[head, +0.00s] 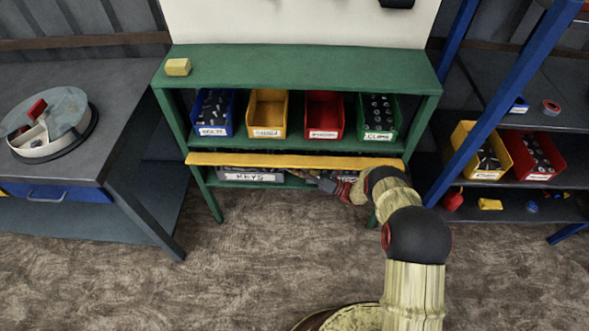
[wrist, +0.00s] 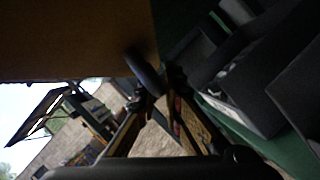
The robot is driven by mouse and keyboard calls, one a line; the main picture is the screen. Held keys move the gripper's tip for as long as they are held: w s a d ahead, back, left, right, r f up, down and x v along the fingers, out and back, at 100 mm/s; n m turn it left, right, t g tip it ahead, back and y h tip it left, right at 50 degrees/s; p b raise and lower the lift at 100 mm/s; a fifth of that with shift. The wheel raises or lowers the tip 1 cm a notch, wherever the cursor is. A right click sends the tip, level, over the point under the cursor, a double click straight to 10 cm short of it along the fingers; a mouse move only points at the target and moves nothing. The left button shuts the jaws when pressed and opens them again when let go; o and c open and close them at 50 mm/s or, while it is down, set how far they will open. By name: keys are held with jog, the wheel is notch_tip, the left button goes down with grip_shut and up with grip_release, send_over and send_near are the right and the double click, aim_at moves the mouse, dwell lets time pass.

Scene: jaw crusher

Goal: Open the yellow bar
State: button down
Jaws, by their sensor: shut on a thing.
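The yellow bar (head: 290,160) runs across the front of the green shelf unit, below the row of coloured bins. In the wrist view its underside or face (wrist: 75,40) fills the upper left as a brown-orange panel. My gripper (head: 297,174) is just under the bar, right of its middle, reaching in from the right. In the wrist view my gripper (wrist: 157,92) is shut on a dark rounded handle (wrist: 142,68) at the panel's edge. The fingertips partly hide the handle, and the exact contact is dark.
A grey box labelled KEYS (head: 250,176) sits under the bar, left of my gripper. Blue (head: 212,130), yellow (head: 267,131), red (head: 323,133) and green (head: 379,135) bins stand above. The floor in front is clear.

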jog(key=shift+w+f+n, duration=0.1)
jog(key=shift+f+n, duration=0.1)
jog(key=shift+n, duration=0.3)
jog(key=c, duration=1.9)
grip_release()
jog(key=shift+d, duration=0.1)
jog(key=v, duration=1.2)
jog(key=shift+w+f, duration=0.15)
